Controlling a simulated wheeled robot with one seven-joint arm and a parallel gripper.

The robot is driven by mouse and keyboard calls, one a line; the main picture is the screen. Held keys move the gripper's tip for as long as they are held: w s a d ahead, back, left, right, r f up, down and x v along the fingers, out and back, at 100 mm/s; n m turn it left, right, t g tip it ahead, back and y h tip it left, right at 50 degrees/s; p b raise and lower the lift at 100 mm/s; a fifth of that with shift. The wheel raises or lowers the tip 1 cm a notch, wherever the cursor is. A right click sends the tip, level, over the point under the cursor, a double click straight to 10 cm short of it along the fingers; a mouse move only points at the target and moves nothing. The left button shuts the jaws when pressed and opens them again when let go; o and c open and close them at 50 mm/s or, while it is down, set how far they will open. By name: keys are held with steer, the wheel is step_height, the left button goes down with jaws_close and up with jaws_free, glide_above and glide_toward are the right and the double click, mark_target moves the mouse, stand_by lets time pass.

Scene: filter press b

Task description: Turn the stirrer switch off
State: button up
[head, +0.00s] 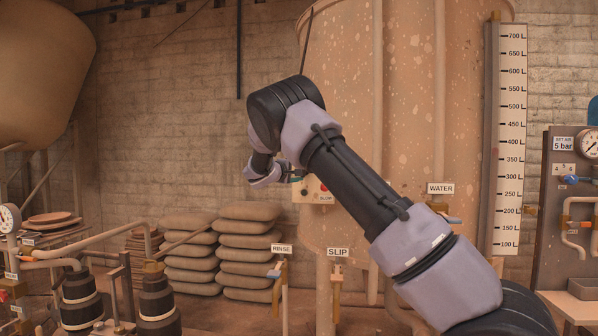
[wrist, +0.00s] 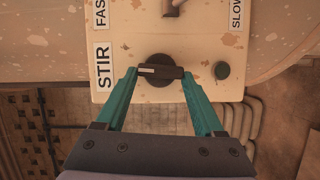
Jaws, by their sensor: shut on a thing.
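The stirrer switch (wrist: 160,83) is a black round knob with a raised bar across it, on the cream control box beside the STIR label (wrist: 104,65). Its bar lies crosswise in the wrist view, with a white mark at the end towards the label. My gripper (wrist: 159,73) has its two teal fingers at the bar's two ends and is shut on it. In the head view my gripper (head: 290,174) is at the left of the control box (head: 312,196); my arm hides part of the box and the switch does not show clearly.
A dark round button or lamp (wrist: 222,70) sits right of the switch, and a grey lever (wrist: 173,8) between FAST and SLOW labels is above it. The big speckled tank (head: 400,130) stands behind the box. Stacked sacks (head: 248,255) and the RINSE and SLIP valves are below.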

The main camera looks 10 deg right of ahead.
steer(key=shift+f+n, duration=0.15)
steer(key=shift+n, duration=0.35)
steer(key=o, duration=1.4)
steer(key=v, duration=1.1)
steer(key=shift+f, duration=0.2)
steer(key=shift+w, duration=0.1)
